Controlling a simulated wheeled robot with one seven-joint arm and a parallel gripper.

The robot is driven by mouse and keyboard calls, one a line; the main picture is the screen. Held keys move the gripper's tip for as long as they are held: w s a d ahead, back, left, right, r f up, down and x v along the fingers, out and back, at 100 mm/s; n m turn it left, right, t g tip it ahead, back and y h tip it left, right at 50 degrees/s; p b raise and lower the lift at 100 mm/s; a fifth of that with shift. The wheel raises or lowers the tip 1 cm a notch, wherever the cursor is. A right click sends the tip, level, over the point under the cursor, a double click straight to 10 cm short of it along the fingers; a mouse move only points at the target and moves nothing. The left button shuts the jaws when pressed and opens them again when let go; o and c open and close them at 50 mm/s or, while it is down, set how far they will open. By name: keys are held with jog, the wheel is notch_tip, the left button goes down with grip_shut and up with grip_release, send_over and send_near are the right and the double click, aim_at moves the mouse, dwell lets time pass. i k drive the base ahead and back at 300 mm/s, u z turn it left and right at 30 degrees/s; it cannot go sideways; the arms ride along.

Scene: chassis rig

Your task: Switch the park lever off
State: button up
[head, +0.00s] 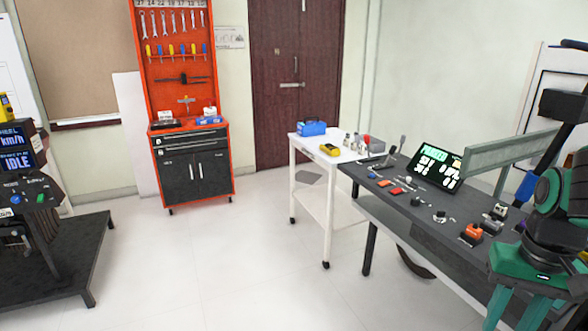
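A grey lever (397,150) with a dark knob stands at the far left end of the dark workbench (415,212), its handle tilted up to the right. It looks like the park lever, but any label on it is too small to read. A black display (434,170) stands just to its right, with a green top line that seems to read PARKED. My green and black arm (545,225) is at the right edge, well apart from the lever. My gripper's fingers cannot be made out in this view.
Several small switches and knobs, including a red one (396,191), line the bench front. A white trolley (327,180) with a blue box (312,128) adjoins its far end. An orange tool cabinet (193,165) and a dark console platform (60,262) stand left. The middle floor is clear.

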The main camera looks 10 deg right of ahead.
aim_at(366, 137)
jog(key=z, duration=0.2)
jog(key=i, duration=0.7)
jog(key=z, duration=0.2)
jog(key=k, duration=0.65)
jog(key=u, duration=0.6)
jog(key=i, duration=1.55)
jog(key=z, duration=0.3)
